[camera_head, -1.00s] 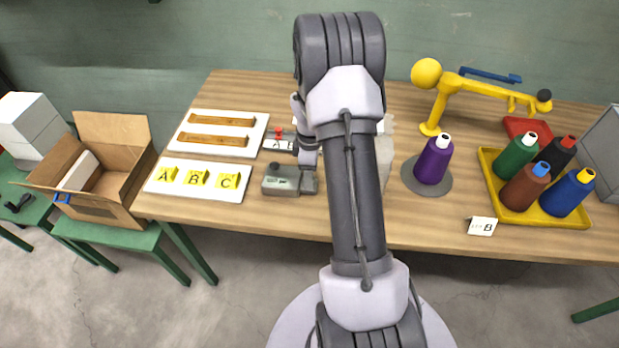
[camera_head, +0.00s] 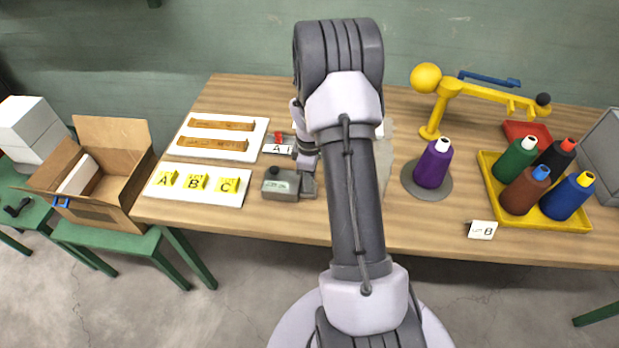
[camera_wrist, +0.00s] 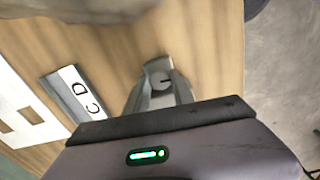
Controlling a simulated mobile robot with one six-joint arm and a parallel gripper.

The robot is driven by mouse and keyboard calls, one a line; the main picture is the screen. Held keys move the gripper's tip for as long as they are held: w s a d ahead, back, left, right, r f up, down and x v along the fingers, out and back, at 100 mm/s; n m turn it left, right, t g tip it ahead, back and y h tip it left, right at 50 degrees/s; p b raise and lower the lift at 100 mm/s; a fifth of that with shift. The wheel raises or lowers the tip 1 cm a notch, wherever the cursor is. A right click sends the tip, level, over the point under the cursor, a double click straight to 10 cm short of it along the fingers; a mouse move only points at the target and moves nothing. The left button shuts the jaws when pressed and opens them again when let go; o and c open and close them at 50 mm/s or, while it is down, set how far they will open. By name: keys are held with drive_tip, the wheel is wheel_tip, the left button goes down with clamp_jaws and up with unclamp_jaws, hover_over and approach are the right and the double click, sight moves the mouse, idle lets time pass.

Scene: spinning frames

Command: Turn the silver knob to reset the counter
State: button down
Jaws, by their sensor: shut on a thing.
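The counter (camera_head: 284,186) is a small dark grey box with a pale display, near the table's front edge left of my arm. A black round button (camera_head: 274,171) sits on its top left. In the head view, my wrist hides the knob and most of the gripper, and the display digits are too small to read.
A lettered plate (camera_wrist: 88,97) with a red lever (camera_head: 279,137) lies behind the counter. A white board with yellow A, B, C blocks (camera_head: 195,183) lies left. A purple cone (camera_head: 433,165) and yellow tray (camera_head: 487,184) stand right. An open carton (camera_head: 125,183) stands left of the table.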

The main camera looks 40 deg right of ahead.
drive_tip(key=m, duration=0.6)
idle(0.3)
drive_tip(key=shift+m, duration=0.3)
drive_tip(key=c, duration=1.1)
unclamp_jaws()
drive_tip(key=shift+d, duration=0.1)
